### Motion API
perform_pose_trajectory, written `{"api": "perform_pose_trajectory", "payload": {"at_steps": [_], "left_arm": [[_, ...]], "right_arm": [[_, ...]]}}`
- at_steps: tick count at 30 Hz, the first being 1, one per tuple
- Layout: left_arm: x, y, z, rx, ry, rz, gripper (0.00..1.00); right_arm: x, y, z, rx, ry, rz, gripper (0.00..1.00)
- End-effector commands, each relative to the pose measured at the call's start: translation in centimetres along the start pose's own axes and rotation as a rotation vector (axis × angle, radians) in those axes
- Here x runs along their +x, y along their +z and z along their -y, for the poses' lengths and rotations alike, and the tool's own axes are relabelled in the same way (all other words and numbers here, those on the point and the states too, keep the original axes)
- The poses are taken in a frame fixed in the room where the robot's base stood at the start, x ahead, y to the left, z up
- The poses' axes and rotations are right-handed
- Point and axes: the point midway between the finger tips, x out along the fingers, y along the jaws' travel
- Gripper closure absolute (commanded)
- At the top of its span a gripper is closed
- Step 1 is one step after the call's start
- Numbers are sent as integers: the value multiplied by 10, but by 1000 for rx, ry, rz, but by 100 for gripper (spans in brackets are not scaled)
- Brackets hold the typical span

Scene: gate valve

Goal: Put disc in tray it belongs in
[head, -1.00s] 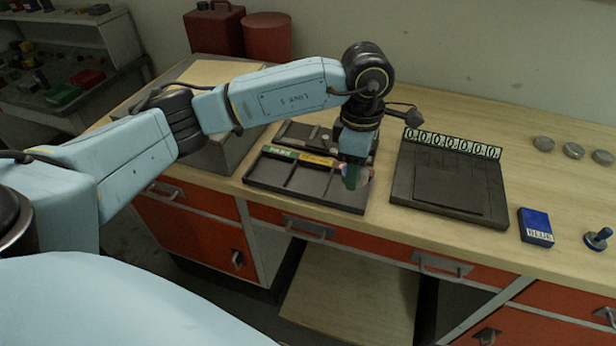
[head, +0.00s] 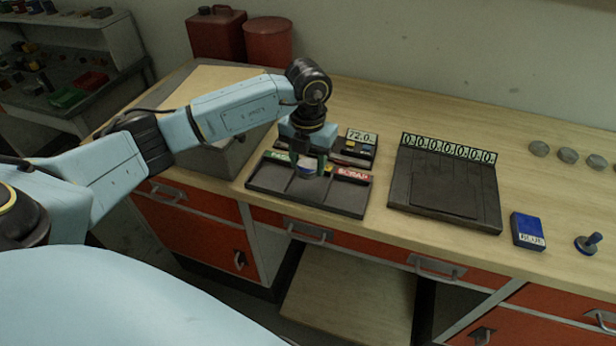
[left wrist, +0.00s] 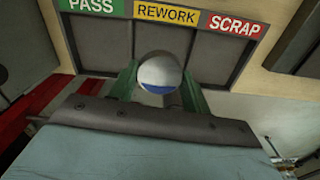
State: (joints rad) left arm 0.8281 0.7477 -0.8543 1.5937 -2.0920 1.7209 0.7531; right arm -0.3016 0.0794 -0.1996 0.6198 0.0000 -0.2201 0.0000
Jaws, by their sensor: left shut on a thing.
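My left gripper (head: 306,169) is over the three-part sorting tray (head: 339,206) and points down. It is shut on a round, pale, shiny disc (left wrist: 160,70) with a blue lower part, held between green fingers in the left wrist view. In that view the disc is in front of the middle compartment, below the yellow REWORK label (left wrist: 173,12). The green PASS label (left wrist: 92,6) is to its left and the red SCRAP label (left wrist: 234,25) to its right. I cannot tell the disc's exact height above the tray. My right gripper is not in view.
A device with a "72.0" display (head: 362,136) stands behind the tray. A dark panel with a row of zeros (head: 448,148) is to the right. Beyond it are a blue box (head: 528,231), a blue-handled stamp (head: 588,243) and several grey discs (head: 568,156).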

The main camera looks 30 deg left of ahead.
Motion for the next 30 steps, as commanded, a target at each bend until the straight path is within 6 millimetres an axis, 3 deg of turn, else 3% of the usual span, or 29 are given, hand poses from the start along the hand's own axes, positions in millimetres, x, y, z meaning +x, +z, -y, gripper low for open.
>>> {"api": "perform_pose_trajectory", "payload": {"at_steps": [13, 25, 26, 27, 30], "left_arm": [[48, 0, 1, 2, 0, 0, 86], [55, 1, 0, 3, -1, 3, 86], [55, 0, 0, 3, 0, 2, 48], [55, 0, 0, 3, 0, 2, 43], [54, 0, 0, 3, 0, 1, 43]], "right_arm": [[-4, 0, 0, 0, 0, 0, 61], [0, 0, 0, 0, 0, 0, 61], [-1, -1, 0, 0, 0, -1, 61], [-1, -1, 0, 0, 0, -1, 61], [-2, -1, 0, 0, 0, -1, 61]]}}
